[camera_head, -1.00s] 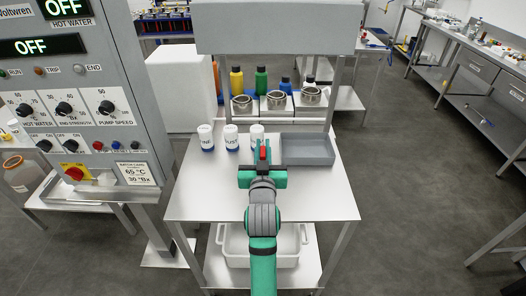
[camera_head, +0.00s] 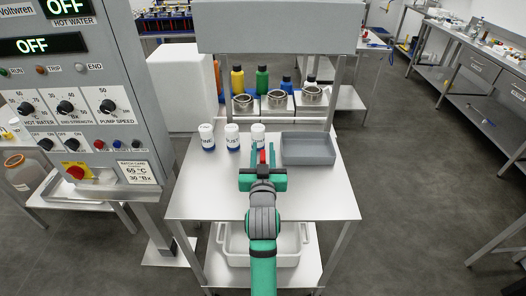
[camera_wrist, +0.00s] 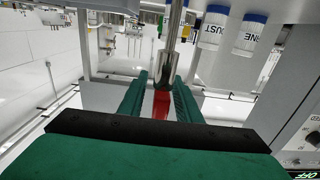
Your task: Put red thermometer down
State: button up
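A shiny metal shaft (camera_wrist: 172,45) runs away from the red part, toward the back. The fingers stand apart, so my gripper looks open around the thermometer. I cannot tell exactly how the thermometer touches the tabletop.
White cups with blue bands (camera_head: 207,138) stand left of and behind my gripper. A grey tray (camera_head: 308,160) lies close on the right. Metal pots (camera_head: 280,98) and coloured bottles stand behind. A control cabinet (camera_head: 90,105) is at the left. The tabletop's front is clear.

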jog(key=s, duration=1.2)
jog(key=s+f+g, duration=0.1)
jog(key=s+f, duration=1.6)
jog(key=s, duration=0.1)
jog(key=s+f+g, duration=0.1)
jog(key=s+f, duration=0.1)
jog(key=s, duration=1.9)
jog(key=shift+f+g, duration=0.2)
jog(key=shift+g, duration=0.1)
jog(key=shift+w+d, duration=0.1)
